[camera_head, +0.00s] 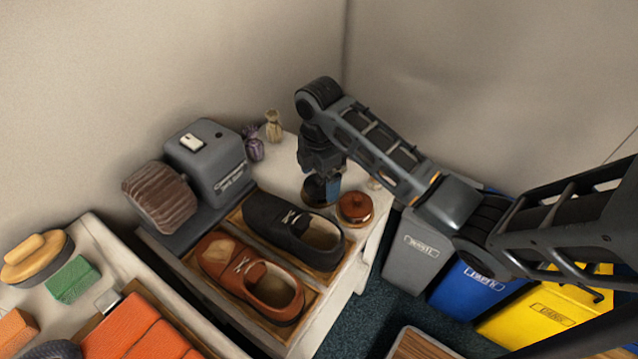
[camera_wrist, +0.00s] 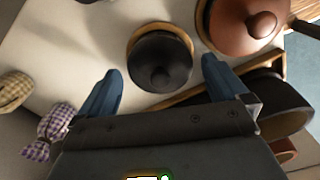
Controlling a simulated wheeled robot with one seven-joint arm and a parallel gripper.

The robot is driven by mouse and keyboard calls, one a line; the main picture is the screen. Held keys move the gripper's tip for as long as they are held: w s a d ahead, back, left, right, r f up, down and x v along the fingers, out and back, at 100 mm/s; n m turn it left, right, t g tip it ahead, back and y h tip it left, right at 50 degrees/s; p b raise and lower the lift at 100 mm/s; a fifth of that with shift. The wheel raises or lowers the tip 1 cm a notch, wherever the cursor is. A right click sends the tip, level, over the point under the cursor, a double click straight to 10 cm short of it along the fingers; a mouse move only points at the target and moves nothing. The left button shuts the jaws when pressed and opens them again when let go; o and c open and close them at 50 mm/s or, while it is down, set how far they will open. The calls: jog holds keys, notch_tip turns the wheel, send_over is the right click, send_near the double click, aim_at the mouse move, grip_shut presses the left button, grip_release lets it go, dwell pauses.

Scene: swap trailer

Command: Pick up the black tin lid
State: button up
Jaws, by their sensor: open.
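The black tin lid (camera_wrist: 160,62) is round and dark with a small knob, and it sits on a tin with a tan rim on the white table. My gripper (camera_wrist: 160,85) is open, with one blue finger on each side of the lid in the wrist view. No contact with the lid shows there. In the head view my gripper (camera_head: 322,190) points down over the black tin (camera_head: 315,198), which it largely hides. The height of the fingers relative to the lid is hard to tell.
A brown-lidded tin (camera_head: 354,207) stands close to the right. A black shoe (camera_head: 292,232) and a brown shoe (camera_head: 250,275) lie in a wooden tray in front. Small tied pouches (camera_head: 273,126) stand behind, left of my gripper, near a grey brush machine (camera_head: 208,160).

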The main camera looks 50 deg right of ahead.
jog(key=c, duration=0.9)
jog(key=shift+r, duration=0.1)
jog(key=shift+c, duration=0.2)
